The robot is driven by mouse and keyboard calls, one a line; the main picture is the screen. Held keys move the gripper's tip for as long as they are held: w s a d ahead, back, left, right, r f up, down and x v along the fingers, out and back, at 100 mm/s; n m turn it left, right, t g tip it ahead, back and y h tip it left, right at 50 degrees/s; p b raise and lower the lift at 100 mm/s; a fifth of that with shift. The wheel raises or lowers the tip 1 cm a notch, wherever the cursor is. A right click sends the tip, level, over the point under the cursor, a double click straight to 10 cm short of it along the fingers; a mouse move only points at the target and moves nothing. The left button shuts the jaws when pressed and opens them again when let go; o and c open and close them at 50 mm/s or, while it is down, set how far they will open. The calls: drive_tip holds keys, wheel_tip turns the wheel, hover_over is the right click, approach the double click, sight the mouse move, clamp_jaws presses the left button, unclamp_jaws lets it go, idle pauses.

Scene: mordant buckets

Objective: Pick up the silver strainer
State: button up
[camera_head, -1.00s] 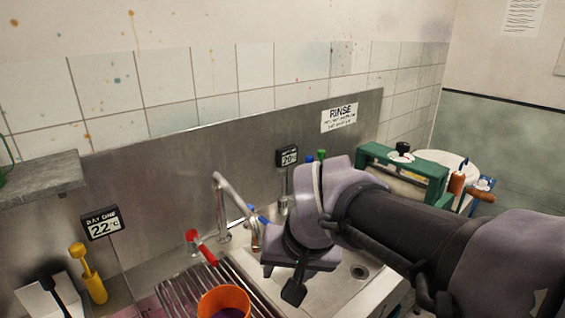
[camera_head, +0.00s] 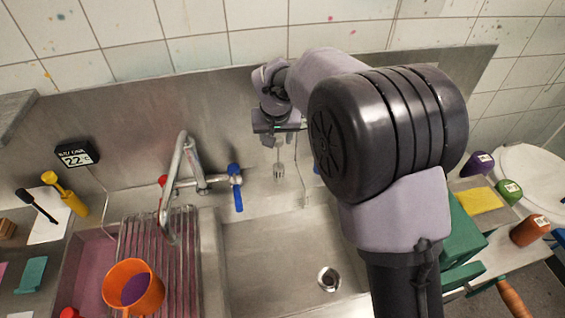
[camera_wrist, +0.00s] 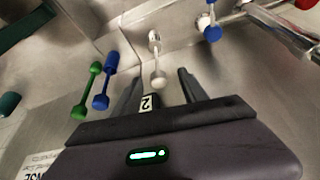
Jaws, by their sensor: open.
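A slim, pale silver-white tool with a rounded knob at its near end hangs by the steel backsplash; it looks like the silver strainer, but its far end is too small to be sure. It shows in the camera_wrist view (camera_wrist: 154,59) and below my gripper in the camera_head view (camera_head: 279,171). My gripper (camera_wrist: 158,82) is open, one finger on each side of the tool's knob in the picture. I cannot tell whether the knob is within the jaws' reach. In the camera_head view my gripper (camera_head: 277,128) is small and partly hidden by my arm.
A blue tool (camera_wrist: 105,82) and a green tool (camera_wrist: 87,91) hang close beside the fingers. The tap (camera_head: 190,175) stands left of the sink basin (camera_head: 270,240). An orange bucket (camera_head: 133,287) sits on the rack. A small numbered sign (camera_wrist: 147,102) is close to the jaws.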

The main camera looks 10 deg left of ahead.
sight(278, 151)
drive_tip(key=x, duration=0.3)
drive_tip(key=b+x, duration=0.1)
drive_tip(key=x, duration=0.7)
drive_tip(key=shift+w+d+b, duration=0.25)
drive_tip(key=shift+w+b, duration=0.05)
drive_tip(key=shift+s+r, duration=0.1)
drive_tip(key=shift+c, duration=0.6)
clamp_jaws()
